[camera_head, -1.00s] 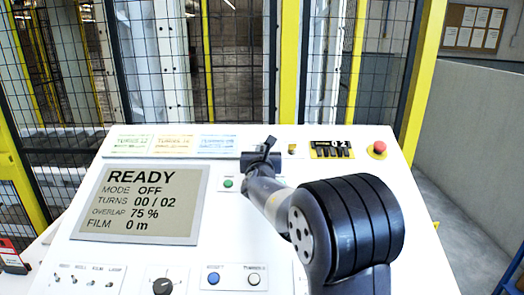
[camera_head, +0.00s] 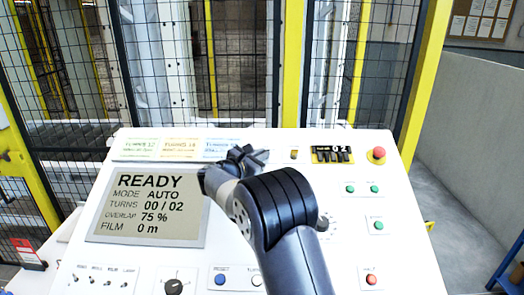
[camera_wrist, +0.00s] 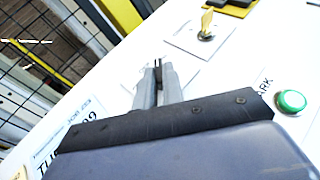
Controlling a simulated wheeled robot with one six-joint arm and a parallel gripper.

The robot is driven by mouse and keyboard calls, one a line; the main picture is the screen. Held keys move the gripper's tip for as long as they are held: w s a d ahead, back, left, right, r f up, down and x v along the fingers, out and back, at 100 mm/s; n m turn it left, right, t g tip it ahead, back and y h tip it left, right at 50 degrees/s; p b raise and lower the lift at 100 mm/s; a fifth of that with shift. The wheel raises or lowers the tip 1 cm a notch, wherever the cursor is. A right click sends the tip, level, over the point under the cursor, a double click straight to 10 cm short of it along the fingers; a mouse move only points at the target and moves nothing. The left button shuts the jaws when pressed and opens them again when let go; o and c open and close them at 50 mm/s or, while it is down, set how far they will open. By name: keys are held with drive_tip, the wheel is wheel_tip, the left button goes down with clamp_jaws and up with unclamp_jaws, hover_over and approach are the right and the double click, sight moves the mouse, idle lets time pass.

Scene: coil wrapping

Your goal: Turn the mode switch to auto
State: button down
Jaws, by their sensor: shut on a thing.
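My gripper (camera_head: 248,155) is at the upper middle of the sloped white panel in the head view. In the wrist view its two grey fingers (camera_wrist: 157,82) point down to a pale plate on the panel and are closed on a small dark part, which I take to be the mode switch (camera_wrist: 157,66). The fingers hide most of the switch, and its pointer direction cannot be read. The display (camera_head: 148,208) on the left of the panel reads READY, MODE AUTO, TURNS 00 / 02, OVERLAP 75 %, FILM 0 m.
A yellow key switch (camera_wrist: 207,24) and a green button (camera_wrist: 291,101) are near the fingers. A red mushroom button (camera_head: 379,154) is at the panel's upper right. Toggles and a black knob (camera_head: 174,286) line the lower edge. A mesh fence (camera_head: 240,60) stands behind.

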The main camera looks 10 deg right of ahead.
drive_tip(key=shift+w+a+m+g+h+p, duration=0.1)
drive_tip(key=shift+m+g+h+p, duration=0.25)
drive_tip(key=shift+m+g, duration=0.45)
drive_tip(key=c, duration=1.5)
unclamp_jaws()
drive_tip(key=b+v, duration=0.3)
drive_tip(key=v, duration=0.7)
drive_tip(key=shift+s+a, duration=0.3)
